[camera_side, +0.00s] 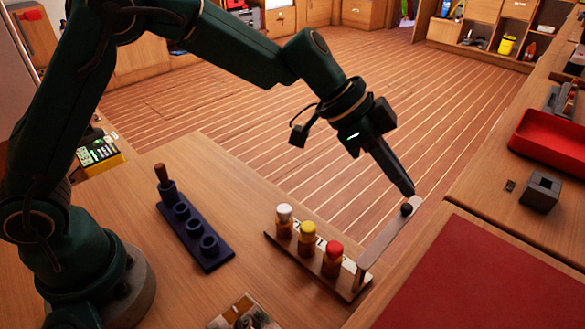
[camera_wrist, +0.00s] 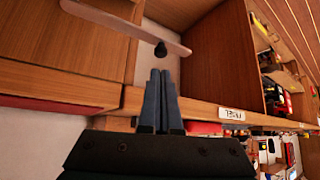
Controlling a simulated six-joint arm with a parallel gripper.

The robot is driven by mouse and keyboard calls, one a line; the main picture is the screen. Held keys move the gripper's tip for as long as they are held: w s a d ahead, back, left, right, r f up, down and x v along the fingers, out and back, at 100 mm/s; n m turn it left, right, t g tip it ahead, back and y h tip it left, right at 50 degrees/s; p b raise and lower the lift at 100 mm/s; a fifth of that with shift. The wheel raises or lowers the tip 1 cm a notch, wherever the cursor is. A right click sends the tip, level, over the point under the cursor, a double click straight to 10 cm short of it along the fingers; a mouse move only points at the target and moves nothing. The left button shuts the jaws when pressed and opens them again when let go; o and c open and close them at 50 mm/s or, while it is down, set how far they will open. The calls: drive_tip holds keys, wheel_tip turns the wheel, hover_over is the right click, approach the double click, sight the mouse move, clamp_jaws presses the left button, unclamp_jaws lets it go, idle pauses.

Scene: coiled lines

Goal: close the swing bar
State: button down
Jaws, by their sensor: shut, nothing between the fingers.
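The swing bar (camera_side: 388,238) is a pale strip on a post at the right end of a small wooden rack (camera_side: 321,266). It points away from the rack toward the upper right, with a dark knob (camera_side: 407,209) near its free end. Bottles with white, yellow and red caps stand in the rack. My gripper (camera_side: 409,193) is shut and empty, its tips just above the knob; I cannot tell if they touch it. In the wrist view, my gripper (camera_wrist: 161,73) points toward the bar (camera_wrist: 125,27), with the knob (camera_wrist: 160,49) just beyond the tips.
A dark blue holder (camera_side: 195,234) with round sockets and one brown-handled piece stands left of the rack. A dark red panel (camera_side: 490,285) lies to the right. A red tray (camera_side: 550,140) and a grey block (camera_side: 541,192) sit on the right-hand counter.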

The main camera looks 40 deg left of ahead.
sight(411, 206)
drive_tip(key=shift+x, duration=2.15)
drive_tip(key=shift+a, duration=0.1)
